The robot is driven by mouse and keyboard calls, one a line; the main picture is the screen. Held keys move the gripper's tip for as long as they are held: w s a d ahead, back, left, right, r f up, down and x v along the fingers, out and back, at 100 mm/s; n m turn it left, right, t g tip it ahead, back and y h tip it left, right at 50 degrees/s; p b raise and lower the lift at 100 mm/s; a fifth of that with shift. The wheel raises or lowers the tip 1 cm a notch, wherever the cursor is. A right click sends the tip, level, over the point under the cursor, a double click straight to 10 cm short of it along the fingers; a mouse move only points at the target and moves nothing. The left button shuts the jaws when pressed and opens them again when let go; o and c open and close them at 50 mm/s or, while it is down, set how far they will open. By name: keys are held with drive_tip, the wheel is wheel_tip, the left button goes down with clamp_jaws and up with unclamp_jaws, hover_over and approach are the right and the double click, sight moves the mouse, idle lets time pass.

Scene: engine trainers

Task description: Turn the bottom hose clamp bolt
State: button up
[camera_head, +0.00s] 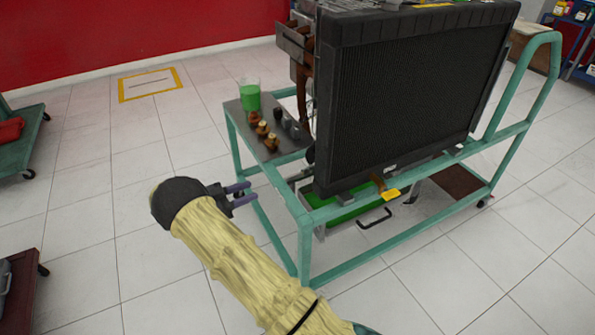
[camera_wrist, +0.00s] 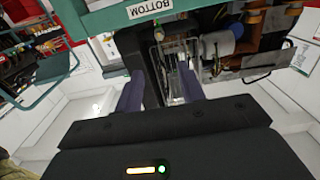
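My gripper (camera_head: 242,193) is at the left of the cart, its two purple fingers apart with nothing between them. In the wrist view the fingers (camera_wrist: 160,90) are also apart, with part of the engine trainer behind them. A label reading BOTTOM (camera_wrist: 150,9) is on the green cart frame at the top of that view. The engine trainer with its black radiator (camera_head: 415,90) stands on the cart, to the right of my gripper and apart from it. I cannot make out the bottom hose clamp bolt with certainty in either view.
The green cart frame (camera_head: 352,212) is a rail obstacle right of my gripper. Its side shelf holds a beaker of green liquid (camera_head: 250,97) and several small caps (camera_head: 262,129). A green drain tray (camera_head: 350,206) sits under the radiator.

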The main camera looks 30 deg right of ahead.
sight(303, 172)
idle(0.3)
drive_tip(key=d, duration=0.5)
drive_tip(key=d+b, duration=0.1)
drive_tip(key=d, duration=0.5)
drive_tip(key=d+b, duration=0.1)
drive_tip(key=d, duration=0.5)
drive_tip(key=shift+w+d, duration=0.2)
drive_tip(key=shift+w, duration=0.1)
drive_tip(key=shift+c, duration=0.2)
drive_tip(key=c, duration=0.4)
drive_tip(key=shift+s, duration=0.1)
clamp_jaws()
